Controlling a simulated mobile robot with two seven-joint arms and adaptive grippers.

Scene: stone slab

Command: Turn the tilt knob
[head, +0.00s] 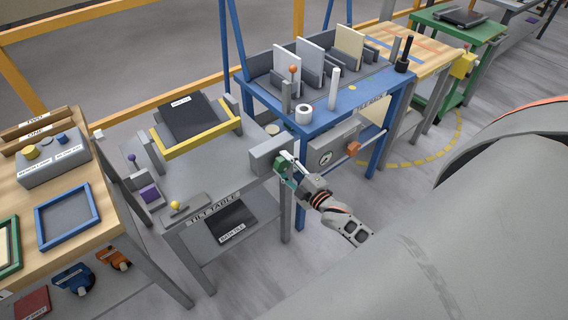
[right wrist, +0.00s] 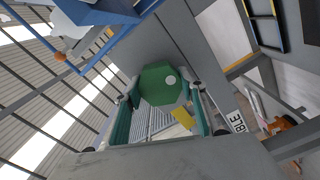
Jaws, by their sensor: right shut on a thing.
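The tilt knob (right wrist: 158,84) is a green, many-sided knob with a white dot, on the grey side of the tilt table (head: 225,160). In the head view it is mostly hidden by my right gripper (head: 287,164), which is at the grey box (head: 268,154) on the table's right edge. In the right wrist view the fingers of my right gripper (right wrist: 162,97) lie on both sides of the knob, shut on it. The white dot is right of the knob's centre there. A dark slab (head: 188,117) lies in the yellow-edged tilting frame (head: 195,143). My left gripper is in neither view.
A blue rack table (head: 335,105) with upright slabs stands close behind and right of my right gripper, with a gauge box (head: 327,154) below. A yellow-knobbed lever (head: 175,206) sits at the tilt table's front. A wooden bench (head: 105,225) is at left. Floor right of the gripper is open.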

